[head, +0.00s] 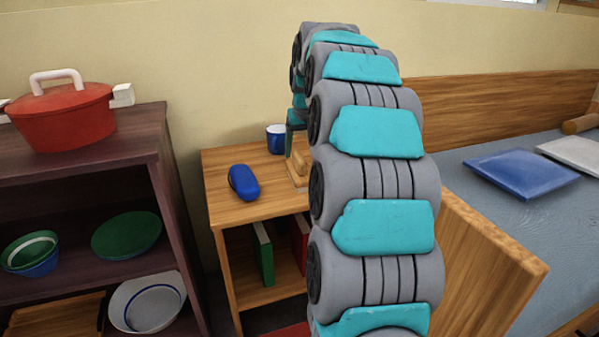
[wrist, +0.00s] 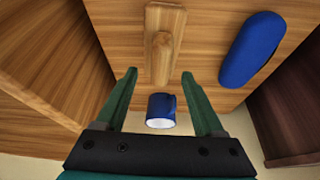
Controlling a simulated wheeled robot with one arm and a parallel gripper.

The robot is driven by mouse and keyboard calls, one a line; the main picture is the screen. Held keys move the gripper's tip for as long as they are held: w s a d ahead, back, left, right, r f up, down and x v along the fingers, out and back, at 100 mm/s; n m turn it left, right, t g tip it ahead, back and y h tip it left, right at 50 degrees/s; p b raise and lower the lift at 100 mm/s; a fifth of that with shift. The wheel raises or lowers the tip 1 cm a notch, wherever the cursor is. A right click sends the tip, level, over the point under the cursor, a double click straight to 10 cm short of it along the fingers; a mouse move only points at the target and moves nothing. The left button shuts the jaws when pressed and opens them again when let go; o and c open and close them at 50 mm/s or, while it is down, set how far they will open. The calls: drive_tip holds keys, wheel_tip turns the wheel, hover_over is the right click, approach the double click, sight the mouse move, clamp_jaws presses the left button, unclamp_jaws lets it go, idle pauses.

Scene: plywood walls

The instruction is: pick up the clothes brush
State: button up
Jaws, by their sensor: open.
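A wooden piece with a rounded raised grip on a flat base, which looks like the clothes brush (wrist: 164,17), lies on the nightstand top. In the head view the brush (head: 298,168) is partly hidden behind my arm. My gripper (wrist: 158,74) is open, its two green fingers pointing down at the nightstand. The lower end of the brush shows between and just beyond the fingertips, with nothing held. In the head view only a bit of my gripper (head: 289,141) shows beside my arm, above the nightstand.
The nightstand (head: 228,208) also bears a blue cup (head: 276,139) near the wall and a blue case (head: 243,182) at left. The cup (wrist: 161,110) shows between my fingers in the wrist view. A dark shelf (head: 160,150) stands left, a bed (head: 500,215) right.

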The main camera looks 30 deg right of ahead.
sight(300, 156)
drive_tip(key=x, duration=0.3)
drive_tip(key=shift+w+f, duration=0.2)
drive_tip(key=shift+f, duration=0.15)
clamp_jaws()
idle(0.4)
